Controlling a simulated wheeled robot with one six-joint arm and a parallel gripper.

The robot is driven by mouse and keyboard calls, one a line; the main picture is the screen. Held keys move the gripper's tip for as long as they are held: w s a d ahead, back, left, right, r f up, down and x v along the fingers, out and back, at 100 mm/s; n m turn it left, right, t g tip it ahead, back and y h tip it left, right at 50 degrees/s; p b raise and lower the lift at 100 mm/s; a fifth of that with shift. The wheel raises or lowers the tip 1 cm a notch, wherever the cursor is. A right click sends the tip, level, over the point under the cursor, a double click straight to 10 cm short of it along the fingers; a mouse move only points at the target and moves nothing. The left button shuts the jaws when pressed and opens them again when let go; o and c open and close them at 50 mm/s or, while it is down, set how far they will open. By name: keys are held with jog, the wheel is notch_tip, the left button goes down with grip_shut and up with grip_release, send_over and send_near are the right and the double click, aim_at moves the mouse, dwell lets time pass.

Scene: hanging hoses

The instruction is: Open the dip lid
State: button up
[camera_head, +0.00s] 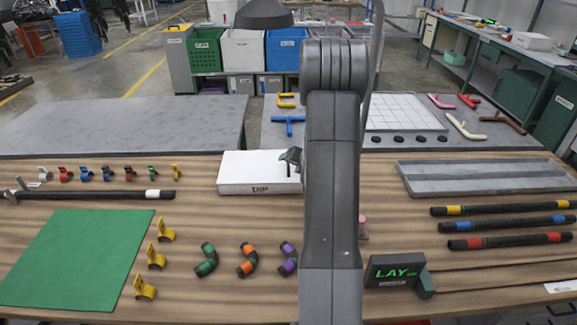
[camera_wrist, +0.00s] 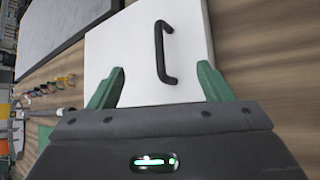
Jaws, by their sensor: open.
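The dip lid (camera_head: 235,170) is the white top of a low box marked "DIP", on the wooden table left of my arm in the head view. In the wrist view the white lid (camera_wrist: 118,52) carries a black bar handle (camera_wrist: 161,50). My gripper (camera_wrist: 160,82) is open, with its green fingers apart over the lid and nothing between them. The handle stands ahead of the fingertips, between their lines. In the head view my gripper (camera_head: 291,157) shows only partly at the box's right side, and my arm hides the rest. The lid looks closed.
A green mat (camera_head: 80,258) lies at the left, with yellow clips (camera_head: 156,256) beside it. Short banded hoses (camera_head: 247,262) lie in front of the box. Banded black hoses (camera_head: 510,222), a grey tray (camera_head: 480,178) and a "LAY" block (camera_head: 393,271) are at the right.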

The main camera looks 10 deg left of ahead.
aim_at(289, 165)
jog(key=shift+b+x, duration=1)
jog(key=shift+x, duration=1.1)
jog(key=shift+a+f, duration=0.2)
jog(key=shift+f, duration=0.15)
jog(key=shift+s+a, duration=0.1)
jog(key=shift+w+f, duration=0.25)
jog(key=c, duration=0.8)
jog(key=shift+w+a+f, duration=0.1)
jog(key=shift+a, duration=0.25)
grip_shut()
